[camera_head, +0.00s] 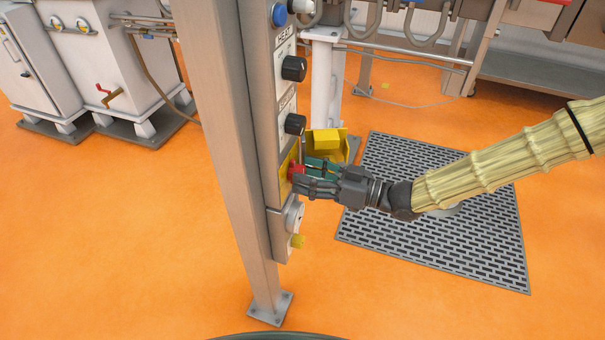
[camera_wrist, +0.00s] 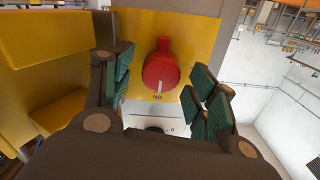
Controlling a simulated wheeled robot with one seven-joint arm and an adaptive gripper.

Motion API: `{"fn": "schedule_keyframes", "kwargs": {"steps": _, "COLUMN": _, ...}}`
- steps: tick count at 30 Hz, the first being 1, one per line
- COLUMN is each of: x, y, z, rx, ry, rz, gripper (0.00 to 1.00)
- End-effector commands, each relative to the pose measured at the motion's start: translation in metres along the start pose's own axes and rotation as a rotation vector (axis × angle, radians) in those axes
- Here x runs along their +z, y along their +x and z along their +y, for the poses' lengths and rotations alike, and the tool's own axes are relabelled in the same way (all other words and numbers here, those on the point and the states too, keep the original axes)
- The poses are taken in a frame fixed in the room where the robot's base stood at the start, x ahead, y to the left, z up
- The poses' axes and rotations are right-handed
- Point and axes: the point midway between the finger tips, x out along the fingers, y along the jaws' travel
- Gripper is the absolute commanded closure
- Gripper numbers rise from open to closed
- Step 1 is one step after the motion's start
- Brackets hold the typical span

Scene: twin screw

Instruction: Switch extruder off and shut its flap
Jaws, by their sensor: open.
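The red rotary switch (camera_head: 296,170) sits on a yellow plate (camera_head: 284,176) on the control post. In the wrist view the red knob (camera_wrist: 160,70) is seen face on, its white mark pointing down at a label that reads ON upside down. The yellow flap (camera_head: 326,137) stands open, swung out beside the plate; it fills the left of the wrist view (camera_wrist: 50,38). My gripper (camera_head: 307,175) is open in front of the switch. In the wrist view its green-padded fingers (camera_wrist: 160,88) stand to either side of the knob, with gaps visible.
Two black knobs (camera_head: 294,68) and a blue button (camera_head: 279,14) are higher on the panel. A round lock-like fitting (camera_head: 293,216) with a yellow tag (camera_head: 298,241) is below. A grey floor grate (camera_head: 440,225) lies at right. The orange floor in front is clear.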

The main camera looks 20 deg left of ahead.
Motion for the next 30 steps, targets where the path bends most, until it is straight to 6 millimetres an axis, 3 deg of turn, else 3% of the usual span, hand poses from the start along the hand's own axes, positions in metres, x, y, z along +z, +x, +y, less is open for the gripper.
{"fn": "schedule_keyframes", "kwargs": {"steps": 6, "x": 0.0008, "y": 0.0136, "z": -0.0006, "rx": -0.001, "ry": 0.0, "rz": -0.001, "gripper": 0.42}}
{"fn": "schedule_keyframes", "kwargs": {"steps": 15, "x": 0.0004, "y": 0.0147, "z": -0.0003, "rx": 0.0, "ry": 0.0, "rz": -0.001, "gripper": 0.42}}
{"fn": "schedule_keyframes", "kwargs": {"steps": 23, "x": 0.0003, "y": 0.0146, "z": -0.0002, "rx": 0.0, "ry": 0.0, "rz": -0.001, "gripper": 0.88}}
{"fn": "schedule_keyframes", "kwargs": {"steps": 30, "x": 0.0004, "y": 0.0146, "z": -0.0001, "rx": 0.0, "ry": -0.013, "rz": 0.0, "gripper": 0.87}}
